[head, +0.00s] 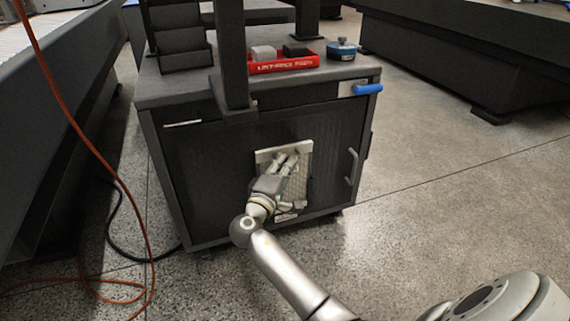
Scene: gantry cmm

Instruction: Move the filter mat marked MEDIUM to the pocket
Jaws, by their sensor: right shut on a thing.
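A pale, flat, rectangular filter mat (299,188) shows upright against the dark front of the cabinet. A light strip runs along its top edge. A small label shows near its bottom edge, too small to read, so I cannot confirm the MEDIUM marking. My right gripper (287,158) is over the upper part of the mat and shut on it. The gripper and wrist hide the mat's left and middle parts. I cannot tell whether the mat touches the cabinet front or sits in a pocket there; no separate pocket is clear. My left gripper is not in view.
The dark cabinet (205,190) carries a red tray (284,66) with small blocks, a blue round object (342,49) and dark stacked bins (184,52). A dark post (232,60) stands at its front edge. An orange cable (95,150) hangs at left. The floor at right is clear.

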